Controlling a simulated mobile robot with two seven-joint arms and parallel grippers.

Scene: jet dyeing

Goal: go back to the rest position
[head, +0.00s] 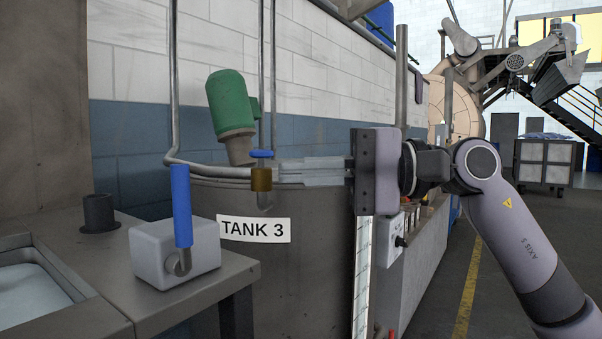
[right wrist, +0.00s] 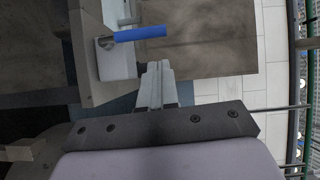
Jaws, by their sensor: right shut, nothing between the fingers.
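My right gripper (head: 285,171) is in the middle of the head view, pointing left, its fingers together and empty. It is in front of the upper part of the grey tank labelled TANK 3 (head: 254,230), close to a small brass valve with a blue handle (head: 261,154). I cannot tell whether the fingertips touch the valve. In the right wrist view the shut fingers (right wrist: 155,75) point toward a grey box with a blue lever (right wrist: 140,34). My left gripper is not in view.
A grey box with an upright blue lever (head: 182,205) stands on the metal bench (head: 190,290) at left, beside a basin. A green motor (head: 229,102) rises behind the tank. A white control box (head: 392,233) is beyond my wrist. Open floor with a yellow line (head: 467,290) lies at right.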

